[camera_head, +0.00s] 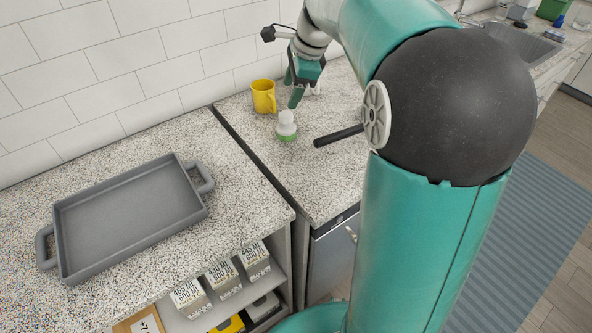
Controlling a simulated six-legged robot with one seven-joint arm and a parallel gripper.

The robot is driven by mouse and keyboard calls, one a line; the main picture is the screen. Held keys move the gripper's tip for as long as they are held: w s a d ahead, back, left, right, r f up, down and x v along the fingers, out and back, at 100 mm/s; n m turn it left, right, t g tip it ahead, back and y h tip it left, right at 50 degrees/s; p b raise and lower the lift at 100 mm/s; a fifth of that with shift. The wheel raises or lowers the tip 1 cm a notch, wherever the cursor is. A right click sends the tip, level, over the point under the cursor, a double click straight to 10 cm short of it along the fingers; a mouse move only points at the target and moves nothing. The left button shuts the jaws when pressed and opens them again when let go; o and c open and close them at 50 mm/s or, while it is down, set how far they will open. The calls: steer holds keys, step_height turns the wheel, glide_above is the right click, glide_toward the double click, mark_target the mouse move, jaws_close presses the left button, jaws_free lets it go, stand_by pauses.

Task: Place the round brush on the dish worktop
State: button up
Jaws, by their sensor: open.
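The round brush (286,124) appears to be the small white knob-topped piece with a green base. It stands upright on the speckled dish worktop (318,180), the counter section right of the dark seam. My gripper (302,94) is open, above and slightly behind the brush in the picture. Its teal fingers look empty and apart from the brush. My arm hides the right part of this worktop.
A yellow mug (264,97) stands just left of my gripper, near the tiled wall. A black rod-shaped thing (338,136) lies right of the brush, partly hidden by my arm. A grey two-handled tray (128,218) rests on the left counter.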

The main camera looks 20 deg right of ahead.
steer(key=s+a+f+n+t+h, duration=0.1)
steer(key=s+a+n, duration=0.4)
steer(key=s+n, duration=0.5)
steer(key=s+a+f+n+t+h, duration=0.1)
steer(key=s+a+n, duration=0.5)
steer(key=s+n, duration=0.4)
steer(key=s, duration=0.6)
steer(key=shift+f+n, duration=0.25)
steer(key=shift+n, duration=0.15)
